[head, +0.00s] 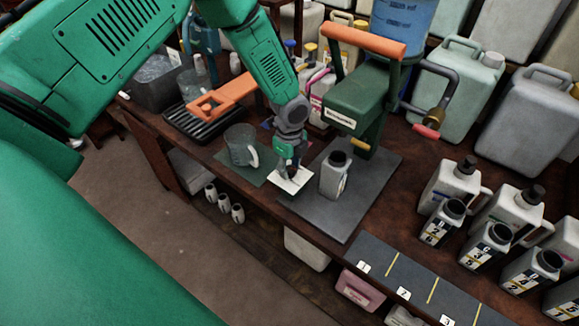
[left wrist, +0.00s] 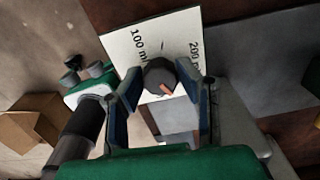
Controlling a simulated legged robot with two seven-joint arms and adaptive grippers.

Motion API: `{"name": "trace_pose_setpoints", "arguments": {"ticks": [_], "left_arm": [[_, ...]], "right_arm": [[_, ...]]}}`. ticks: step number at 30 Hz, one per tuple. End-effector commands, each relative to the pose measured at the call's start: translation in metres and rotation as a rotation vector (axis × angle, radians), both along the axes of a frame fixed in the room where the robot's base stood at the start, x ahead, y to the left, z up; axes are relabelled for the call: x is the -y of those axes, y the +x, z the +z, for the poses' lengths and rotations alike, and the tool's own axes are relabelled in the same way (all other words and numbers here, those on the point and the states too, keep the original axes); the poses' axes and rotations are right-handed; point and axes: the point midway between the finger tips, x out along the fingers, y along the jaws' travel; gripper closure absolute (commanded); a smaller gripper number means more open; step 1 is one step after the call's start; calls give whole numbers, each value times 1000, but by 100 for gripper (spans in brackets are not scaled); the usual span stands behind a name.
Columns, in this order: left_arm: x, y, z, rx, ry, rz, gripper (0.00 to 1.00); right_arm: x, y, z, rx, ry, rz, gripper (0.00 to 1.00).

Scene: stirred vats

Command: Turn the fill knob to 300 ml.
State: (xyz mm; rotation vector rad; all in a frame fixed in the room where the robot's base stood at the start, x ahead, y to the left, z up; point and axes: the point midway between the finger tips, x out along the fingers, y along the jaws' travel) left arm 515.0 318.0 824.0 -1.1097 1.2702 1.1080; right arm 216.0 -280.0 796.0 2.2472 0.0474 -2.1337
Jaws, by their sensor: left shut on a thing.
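The fill knob (left wrist: 158,74) is dark grey with an orange pointer mark and shows in the left wrist view. It sits on a white dial plate (left wrist: 118,48) printed "100 ml" on the left and "200 ml" on the right; no 300 ml mark is visible. The orange mark lies on the lower-right part of the knob, as pictured. My left gripper (left wrist: 160,80) is shut on the knob, one finger on each side. In the head view my left gripper (head: 290,168) reaches down to the dial plate (head: 299,183) and hides the knob. My right gripper is not in view.
A grey bottle (head: 333,178) stands on the dark plate right of the dial, under a green filling machine (head: 357,98) with an orange handle. A clear jug (head: 240,147) stands close on the left. Several bottles crowd the right side; numbered spots (head: 403,275) at front are clear.

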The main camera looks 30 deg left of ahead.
Motion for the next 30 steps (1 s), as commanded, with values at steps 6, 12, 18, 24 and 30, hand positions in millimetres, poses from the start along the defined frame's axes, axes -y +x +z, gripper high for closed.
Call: {"name": "trace_pose_setpoints", "arguments": {"ticks": [6,12,18,24,30], "left_arm": [[3,4,1,10,-5,-41,99],[3,3,1,10,-5,-48,99],[3,3,1,9,-5,-47,99],[2,1,1,6,-4,-46,50],[1,0,2,4,-3,-46,50]], "right_arm": [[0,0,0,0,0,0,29],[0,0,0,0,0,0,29],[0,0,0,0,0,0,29],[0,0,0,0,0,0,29],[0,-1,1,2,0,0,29]]}}
